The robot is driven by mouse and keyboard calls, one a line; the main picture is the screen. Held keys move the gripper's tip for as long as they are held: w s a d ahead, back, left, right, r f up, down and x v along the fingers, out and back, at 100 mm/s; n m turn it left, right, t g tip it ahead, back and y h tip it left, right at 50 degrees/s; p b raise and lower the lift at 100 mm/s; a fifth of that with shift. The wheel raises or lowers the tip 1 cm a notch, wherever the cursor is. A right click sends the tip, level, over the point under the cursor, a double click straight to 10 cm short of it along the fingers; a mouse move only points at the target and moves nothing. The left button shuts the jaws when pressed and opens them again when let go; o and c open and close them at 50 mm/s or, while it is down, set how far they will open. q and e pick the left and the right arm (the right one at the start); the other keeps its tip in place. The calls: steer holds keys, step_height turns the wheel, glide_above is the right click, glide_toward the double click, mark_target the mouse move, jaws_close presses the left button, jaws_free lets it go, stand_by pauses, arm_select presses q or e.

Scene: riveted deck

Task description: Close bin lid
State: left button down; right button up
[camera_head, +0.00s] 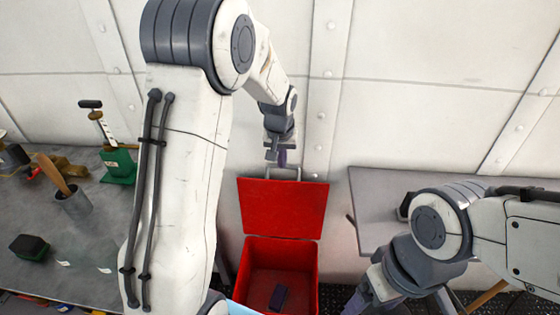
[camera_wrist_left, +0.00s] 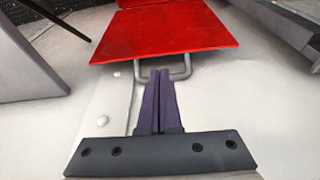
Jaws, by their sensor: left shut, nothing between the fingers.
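The red bin (camera_head: 243,270) stands low in the middle of the head view. Its red lid (camera_head: 283,208) is open and stands up at the bin's back edge, on the wall side; it also fills the top of the left wrist view (camera_wrist_left: 165,33). A grey bar handle (camera_wrist_left: 187,68) sits on the lid's free edge. My left gripper (camera_wrist_left: 161,75) is shut and empty, its fingertips at the handle; I cannot tell whether they touch it. It also shows above the lid in the head view (camera_head: 282,160). My right gripper (camera_head: 362,300) is low, right of the bin, partly cut off.
A dark block (camera_head: 278,297) lies inside the bin. A grey bench (camera_head: 100,225) on the left carries a green tool (camera_head: 118,165), a metal cup (camera_head: 75,205) and a dark green block (camera_head: 29,247). Another grey table (camera_head: 385,190) stands to the right. A panelled wall closes the back.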

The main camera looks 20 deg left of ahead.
arm_select(q)
steer(key=x, duration=0.3)
steer(key=a+x, duration=0.1)
steer(key=x, duration=0.3)
steer(key=w+a+x, duration=0.1)
steer(key=x, duration=0.2)
steer(key=shift+a+f, duration=0.15)
